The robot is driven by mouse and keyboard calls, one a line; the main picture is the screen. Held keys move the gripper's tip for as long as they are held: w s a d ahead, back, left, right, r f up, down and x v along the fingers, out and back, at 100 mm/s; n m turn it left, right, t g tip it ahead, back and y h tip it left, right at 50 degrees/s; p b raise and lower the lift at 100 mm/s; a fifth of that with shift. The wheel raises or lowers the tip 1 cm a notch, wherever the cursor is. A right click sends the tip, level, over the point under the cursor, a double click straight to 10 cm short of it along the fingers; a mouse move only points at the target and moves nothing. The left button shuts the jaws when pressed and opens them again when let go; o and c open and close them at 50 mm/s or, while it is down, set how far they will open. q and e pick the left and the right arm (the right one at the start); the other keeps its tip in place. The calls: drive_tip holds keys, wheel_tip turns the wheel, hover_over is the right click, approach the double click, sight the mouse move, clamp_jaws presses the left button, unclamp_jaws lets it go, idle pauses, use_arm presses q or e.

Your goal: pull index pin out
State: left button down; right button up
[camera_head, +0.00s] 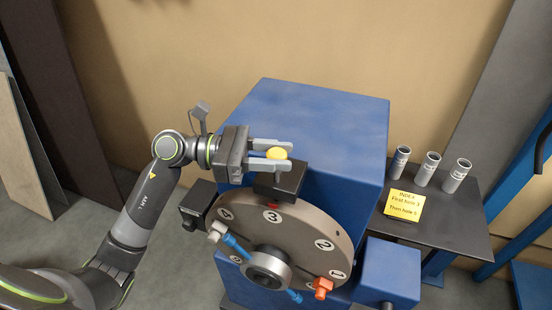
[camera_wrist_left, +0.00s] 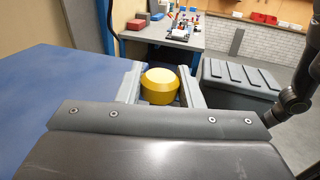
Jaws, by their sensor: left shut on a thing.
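The index pin shows as a yellow round knob (camera_head: 276,153) above a black block (camera_head: 279,181) at the top rim of the numbered disc (camera_head: 300,228). My left gripper (camera_head: 284,148) reaches in from the left with its two fingers on either side of the knob, shut on it. In the left wrist view the yellow knob (camera_wrist_left: 160,86) sits between the fingers. The pin's shaft is hidden. The disc's number 3 lies just below the block, near a small red mark (camera_head: 273,206). My right gripper is not in view.
A blue housing (camera_head: 310,120) stands behind the disc. A blue handle (camera_head: 237,246) and an orange clamp (camera_head: 323,287) are on the disc's front. At right, a dark shelf (camera_head: 450,233) holds three grey tubes (camera_head: 427,168) and a yellow note (camera_head: 404,205).

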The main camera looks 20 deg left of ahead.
use_arm(q)
drive_tip(key=shift+r, duration=0.3)
drive_tip(key=c, duration=1.3)
unclamp_jaws()
drive_tip(key=o, duration=0.3)
drive_tip(key=shift+f, duration=0.1)
drive_tip(key=shift+a, duration=0.1)
drive_tip(key=shift+s+a+f+b, duration=0.15)
drive_tip(key=shift+a+b, duration=0.2)
drive_tip(key=shift+a, duration=0.1)
drive_tip(key=b+v, duration=0.5)
drive_tip(key=v, duration=1.1)
drive_tip(key=shift+a, duration=0.15)
